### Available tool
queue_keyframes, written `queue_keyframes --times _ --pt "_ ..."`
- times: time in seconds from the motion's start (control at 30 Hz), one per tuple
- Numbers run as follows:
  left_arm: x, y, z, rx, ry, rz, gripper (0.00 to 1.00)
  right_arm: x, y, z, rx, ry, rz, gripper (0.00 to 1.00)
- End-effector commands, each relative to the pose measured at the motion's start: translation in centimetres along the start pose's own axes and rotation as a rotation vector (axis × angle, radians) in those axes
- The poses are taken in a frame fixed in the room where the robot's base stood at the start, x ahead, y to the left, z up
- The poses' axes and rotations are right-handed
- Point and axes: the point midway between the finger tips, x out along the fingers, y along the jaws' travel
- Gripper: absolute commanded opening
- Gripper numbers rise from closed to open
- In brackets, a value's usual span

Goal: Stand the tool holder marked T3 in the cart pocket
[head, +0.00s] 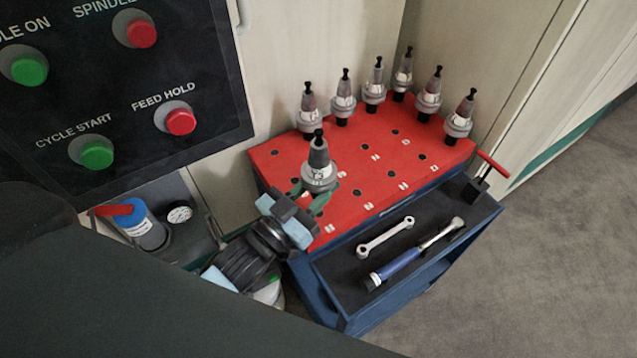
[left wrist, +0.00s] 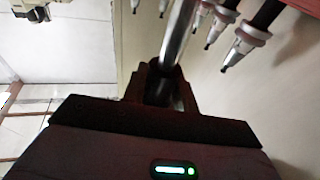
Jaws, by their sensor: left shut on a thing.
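A grey tool holder (head: 319,168) with a black knob on top stands upright in my left gripper (head: 312,200), over the near left part of the red cart top (head: 375,180). The gripper is shut on it. Its label is too small to read, and its lower end is hidden by the fingers, so I cannot tell whether it touches the cart. The left wrist view shows a metal shaft (left wrist: 178,40) between the dark fingers (left wrist: 162,88). Several dark pockets with white marks dot the cart top. My right gripper is not in view.
Several tool holders (head: 343,100) stand along the cart's back and right edges. An open drawer (head: 335,278) holds a spanner (head: 385,237), a blue-handled wrench (head: 400,263) and a red T-handle tool (head: 480,180). A control panel (head: 120,90) and a blue-capped bottle (head: 145,225) are at left.

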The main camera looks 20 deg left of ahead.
Motion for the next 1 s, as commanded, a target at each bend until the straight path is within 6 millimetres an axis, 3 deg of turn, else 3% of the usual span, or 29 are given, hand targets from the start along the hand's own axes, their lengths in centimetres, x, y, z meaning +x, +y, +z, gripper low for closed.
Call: queue_keyframes --times 1.0 --pt "0.0 0.0 0.29 0.001 0.012 0.001 0.0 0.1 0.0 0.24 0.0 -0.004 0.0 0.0"
